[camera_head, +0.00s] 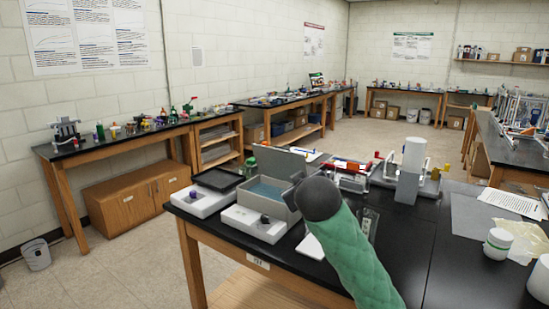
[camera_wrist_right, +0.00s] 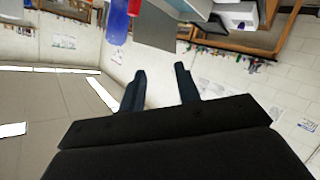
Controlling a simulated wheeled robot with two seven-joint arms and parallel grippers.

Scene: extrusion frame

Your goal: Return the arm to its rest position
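One of my arms, in a green sleeve (camera_head: 360,255), rises from the bottom edge of the head view, right of centre. It ends in a dark rounded joint (camera_head: 318,198) in front of the near black bench. That view is tipped, with the wall and ceiling behind the fingers. My left gripper is in neither view.
A blue object (camera_wrist_right: 118,20) and a grey panel (camera_wrist_right: 157,28) show beyond the right fingers.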

